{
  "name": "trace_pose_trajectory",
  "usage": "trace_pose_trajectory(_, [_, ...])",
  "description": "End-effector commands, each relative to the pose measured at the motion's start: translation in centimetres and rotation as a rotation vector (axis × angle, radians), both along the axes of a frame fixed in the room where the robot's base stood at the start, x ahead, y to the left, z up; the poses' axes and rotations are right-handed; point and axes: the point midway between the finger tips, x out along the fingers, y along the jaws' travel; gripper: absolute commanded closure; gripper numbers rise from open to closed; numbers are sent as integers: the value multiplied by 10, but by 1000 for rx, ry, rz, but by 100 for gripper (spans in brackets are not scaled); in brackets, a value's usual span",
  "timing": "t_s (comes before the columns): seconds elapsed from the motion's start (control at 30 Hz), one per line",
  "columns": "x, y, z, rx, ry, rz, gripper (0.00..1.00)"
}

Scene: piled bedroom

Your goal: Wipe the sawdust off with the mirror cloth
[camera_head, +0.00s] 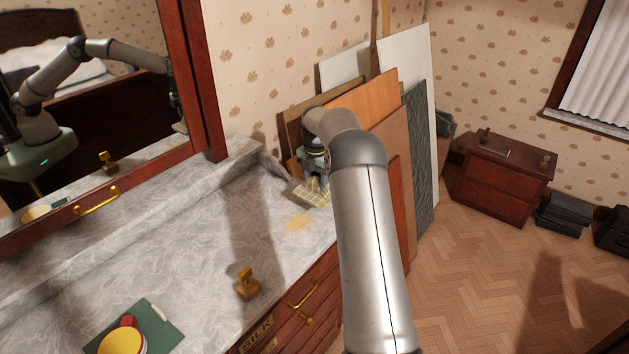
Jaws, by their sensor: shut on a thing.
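A patch of yellowish sawdust (299,222) lies on the grey marbled dresser top (200,265), near its far right end. My gripper (314,183) is above the far right corner of the dresser top, just behind the sawdust. It is shut on a pale yellow checked cloth (311,192), taken to be the mirror cloth, which hangs at or just above the surface. The cloth is beside the sawdust patch. My arm hides part of the gripper, and I cannot tell whether the cloth touches the top.
A small brass-and-wood object (247,283) stands near the front edge. A green mat (165,330) with a yellow round item (122,342) lies at the near left. The mirror frame (205,80) rises behind. Boards (365,97) lean on the wall beyond the dresser's right end.

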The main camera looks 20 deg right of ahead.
Motion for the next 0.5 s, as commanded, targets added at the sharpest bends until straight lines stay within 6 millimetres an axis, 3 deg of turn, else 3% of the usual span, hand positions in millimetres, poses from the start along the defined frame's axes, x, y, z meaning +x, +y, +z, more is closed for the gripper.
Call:
trace_pose_trajectory(0.33, [-1, 2, -49, 2, 1, 1, 88])
trace_pose_trajectory(0.5, [-18, 35, -43, 0, -1, 2, 88])
